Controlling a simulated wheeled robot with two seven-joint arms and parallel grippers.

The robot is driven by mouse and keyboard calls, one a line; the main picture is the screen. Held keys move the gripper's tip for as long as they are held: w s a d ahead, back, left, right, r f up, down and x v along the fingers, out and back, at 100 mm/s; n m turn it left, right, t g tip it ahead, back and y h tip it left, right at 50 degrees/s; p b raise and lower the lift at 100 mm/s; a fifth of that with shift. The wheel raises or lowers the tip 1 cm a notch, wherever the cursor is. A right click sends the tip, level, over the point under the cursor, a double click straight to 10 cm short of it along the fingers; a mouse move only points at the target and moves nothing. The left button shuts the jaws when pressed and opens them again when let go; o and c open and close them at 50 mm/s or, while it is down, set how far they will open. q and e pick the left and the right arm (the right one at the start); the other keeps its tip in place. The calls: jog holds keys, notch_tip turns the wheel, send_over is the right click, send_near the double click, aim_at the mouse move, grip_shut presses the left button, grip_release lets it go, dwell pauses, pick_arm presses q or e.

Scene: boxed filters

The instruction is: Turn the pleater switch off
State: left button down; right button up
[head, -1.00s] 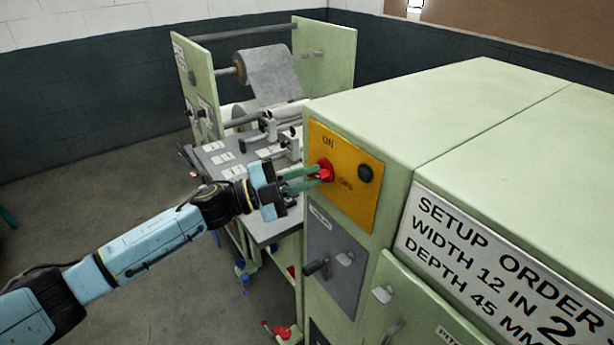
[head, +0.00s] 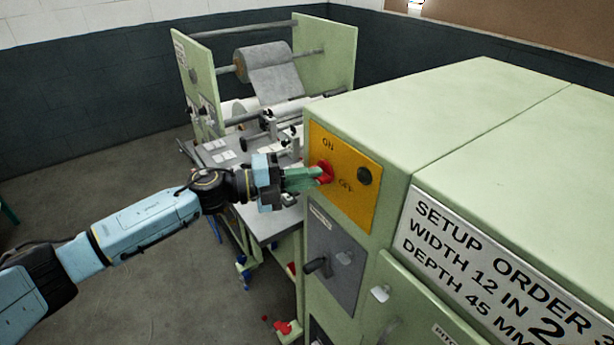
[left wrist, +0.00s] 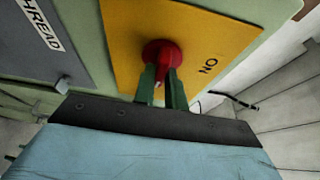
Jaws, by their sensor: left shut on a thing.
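The pleater switch (head: 326,173) is a red rotary knob on a yellow plate (head: 346,205) marked ON at the top and OFF to the lower right. The plate is on the front of the pale green machine. My left gripper (head: 318,178) is at the knob, its green fingers shut on it. In the left wrist view the red switch (left wrist: 161,54) shows between and beyond the fingertips (left wrist: 162,84), and the word NO/ON reads sideways at its right. The knob's exact pointing direction is partly hidden by the fingers. My right gripper is out of view.
A dark round button (head: 365,176) sits right of the switch. Below is a grey panel (head: 334,265) with a black lever. A roll stand (head: 270,70) and worktable stand behind my left gripper. Open floor (head: 120,165) lies at left.

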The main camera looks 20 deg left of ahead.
pick_arm(q)
jog(key=c, duration=1.4)
grip_release()
jog(key=shift+c, duration=0.2)
jog(key=b+v, duration=0.3)
jog(key=v, duration=1)
jog(key=shift+a, duration=0.2)
